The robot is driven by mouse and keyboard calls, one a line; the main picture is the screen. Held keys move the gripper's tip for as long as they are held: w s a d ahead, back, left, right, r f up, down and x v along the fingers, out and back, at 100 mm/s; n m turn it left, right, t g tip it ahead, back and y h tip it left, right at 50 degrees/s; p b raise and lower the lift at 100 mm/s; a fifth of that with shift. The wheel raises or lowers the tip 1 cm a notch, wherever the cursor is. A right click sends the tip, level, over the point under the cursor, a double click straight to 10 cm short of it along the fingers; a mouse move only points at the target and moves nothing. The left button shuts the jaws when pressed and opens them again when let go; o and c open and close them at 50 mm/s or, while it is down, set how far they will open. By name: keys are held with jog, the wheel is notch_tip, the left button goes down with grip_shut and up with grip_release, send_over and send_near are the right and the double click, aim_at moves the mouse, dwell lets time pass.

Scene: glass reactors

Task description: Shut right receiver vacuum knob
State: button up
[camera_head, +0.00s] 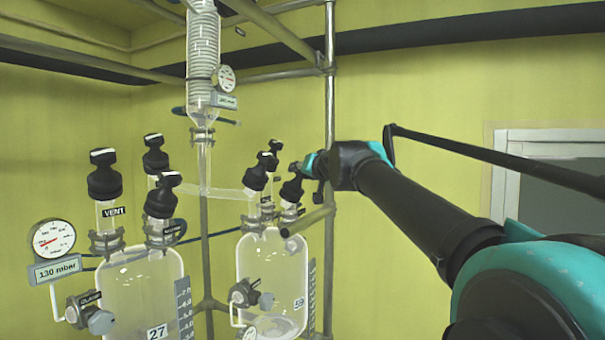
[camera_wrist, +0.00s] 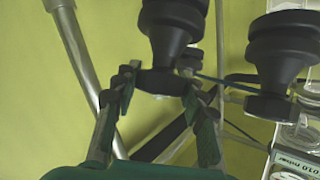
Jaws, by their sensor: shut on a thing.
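The right receiver (camera_head: 268,285) is a clear glass vessel with several black knobs on its top. My gripper (camera_head: 302,168) is at the rightmost of these, a black knob (camera_head: 291,188) tilted on its glass neck. In the wrist view my gripper (camera_wrist: 160,80) has one finger on each side of a black knob (camera_wrist: 172,35), shut on its narrower end. A second black knob (camera_wrist: 283,50) stands beside it on the right. The label by the held knob is too small to read in the head view, so I cannot confirm it is the vacuum one.
The left receiver (camera_head: 140,290) stands at left with black knobs and a gauge (camera_head: 52,240) over a 130 mbar display. A glass condenser (camera_head: 203,50) hangs above. A metal upright (camera_head: 330,110) stands close by my gripper. The yellow wall to the right is bare around a window.

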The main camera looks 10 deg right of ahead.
dwell(0.4)
jog(key=o, duration=1.2)
jog(key=shift+c, duration=0.2)
jog(key=v, duration=1.2)
